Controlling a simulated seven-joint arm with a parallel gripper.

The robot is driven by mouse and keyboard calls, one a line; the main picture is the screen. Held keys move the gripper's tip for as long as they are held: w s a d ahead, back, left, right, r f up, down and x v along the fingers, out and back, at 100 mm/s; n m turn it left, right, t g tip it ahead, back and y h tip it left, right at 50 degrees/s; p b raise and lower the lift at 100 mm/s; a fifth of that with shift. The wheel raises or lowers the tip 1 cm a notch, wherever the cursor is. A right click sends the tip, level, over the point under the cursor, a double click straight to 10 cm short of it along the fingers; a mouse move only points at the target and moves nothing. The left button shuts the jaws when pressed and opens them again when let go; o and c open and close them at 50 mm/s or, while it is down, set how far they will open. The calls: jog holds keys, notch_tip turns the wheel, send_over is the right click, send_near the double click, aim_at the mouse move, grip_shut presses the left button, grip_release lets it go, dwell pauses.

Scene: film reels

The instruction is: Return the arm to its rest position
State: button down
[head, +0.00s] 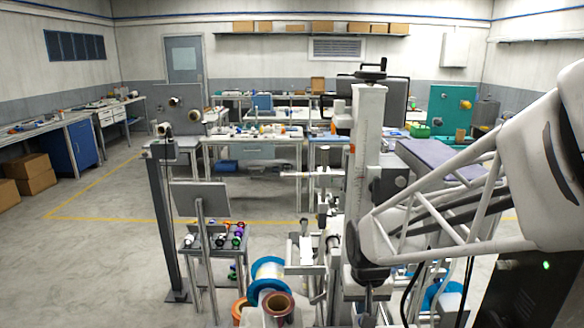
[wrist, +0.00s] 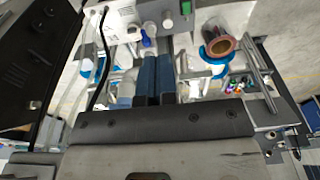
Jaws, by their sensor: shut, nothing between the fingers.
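My gripper (wrist: 156,62) shows in the wrist view with its two dark blue fingers side by side, shut and empty. In the head view my white arm (head: 450,205) reaches in from the right edge, bent over the bench; I cannot make out the fingertips there. A copper-brown reel (head: 279,307) stands at the bottom centre, beside a blue-rimmed reel (head: 268,268). The copper-brown reel also shows in the wrist view (wrist: 220,46), right of the fingers and apart from them.
A tall white machine column (head: 366,160) stands left of my arm. A small rack with coloured spools (head: 237,233) is left of the reels. A dark box with a green light (head: 535,285) is at lower right. Open floor (head: 100,270) lies at left.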

jog(key=s+d+r, duration=0.1)
jog(key=s+r, duration=0.4)
jog(key=s, duration=0.3)
jog(key=s+d+r+t, duration=0.1)
jog(key=s+r, duration=0.3)
jog(key=s, duration=0.5)
jog(key=shift+s+d+r, duration=0.25)
jog(key=shift+d+r, duration=0.15)
jog(key=shift+d, duration=0.35)
jog(key=shift+w, duration=0.2)
jog(key=w+a+f, duration=0.1)
jog(key=w+f, duration=0.2)
jog(key=w, duration=0.4)
jog(key=w+a+f+g, duration=0.1)
jog(key=w+a+f, duration=0.15)
jog(key=w, duration=0.35)
jog(key=w+a+f, duration=0.1)
jog(key=w+f, duration=0.3)
jog(key=w, duration=0.3)
jog(key=w+a+f, duration=0.2)
jog(key=w+f, duration=0.4)
jog(key=f, duration=0.4)
jog(key=w+a+f+g, duration=0.1)
jog(key=w+a+f, duration=0.2)
jog(key=w+f, duration=0.4)
jog(key=shift+a+f+g, duration=0.3)
jog(key=shift+a+f, duration=0.05)
jog(key=shift+f, duration=1.4)
jog(key=shift+w, duration=0.1)
